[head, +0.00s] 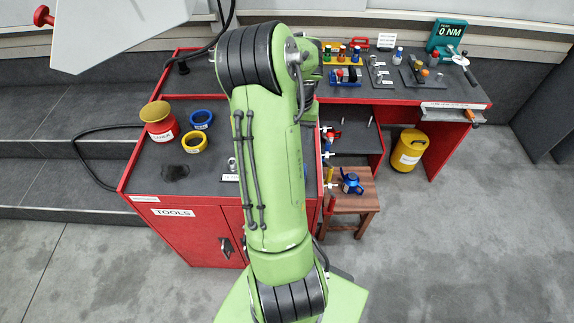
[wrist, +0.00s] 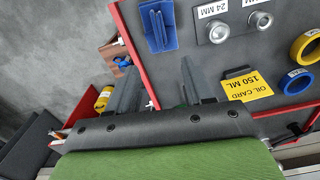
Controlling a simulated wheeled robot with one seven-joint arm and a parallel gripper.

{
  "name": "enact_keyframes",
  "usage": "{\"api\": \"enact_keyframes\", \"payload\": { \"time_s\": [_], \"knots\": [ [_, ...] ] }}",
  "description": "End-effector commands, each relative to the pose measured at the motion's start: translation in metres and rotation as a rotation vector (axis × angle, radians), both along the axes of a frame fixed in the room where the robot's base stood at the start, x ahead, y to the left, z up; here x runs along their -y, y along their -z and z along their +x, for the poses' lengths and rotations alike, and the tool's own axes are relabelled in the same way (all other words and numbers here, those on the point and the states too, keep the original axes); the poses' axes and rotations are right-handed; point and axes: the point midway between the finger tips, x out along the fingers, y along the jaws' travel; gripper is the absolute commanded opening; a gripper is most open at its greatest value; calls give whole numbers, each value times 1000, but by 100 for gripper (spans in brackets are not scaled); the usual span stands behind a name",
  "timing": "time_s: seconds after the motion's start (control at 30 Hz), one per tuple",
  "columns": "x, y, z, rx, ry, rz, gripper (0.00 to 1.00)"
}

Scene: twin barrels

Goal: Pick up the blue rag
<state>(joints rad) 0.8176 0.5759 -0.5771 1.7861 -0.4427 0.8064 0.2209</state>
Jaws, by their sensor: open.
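The blue rag (wrist: 158,28) shows in the wrist view as a small, ridged, folded blue piece on the dark top of the red tool cabinet, near its red edge. My gripper (wrist: 161,68) is open, with its two grey fingers spread apart and nothing between them. In the wrist view the rag lies beyond the fingertips, apart from them. In the head view my green arm hides my gripper and most or all of the rag.
The cabinet top (head: 150,185) also holds 24 MM sockets (wrist: 218,32), a yellow oil card (wrist: 247,87), a yellow ring (head: 194,142), a blue ring (head: 201,119) and a red container (head: 159,122). A wooden stool (head: 362,203) stands right of the cabinet.

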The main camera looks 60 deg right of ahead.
Motion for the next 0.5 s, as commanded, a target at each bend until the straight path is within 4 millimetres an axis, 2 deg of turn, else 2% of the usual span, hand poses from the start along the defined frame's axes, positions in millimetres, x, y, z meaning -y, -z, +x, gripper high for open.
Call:
{"api": "enact_keyframes", "payload": {
  "time_s": [0.03, 0.23, 0.3, 0.5],
  "knots": [
    [-2, 15, 0, -3, -1, 5, 51],
    [-2, 67, 0, -4, -2, 5, 51],
    [-2, 80, 0, -4, -2, 4, 51],
    [-2, 104, 0, -1, -3, 3, 51]
  ]
}}
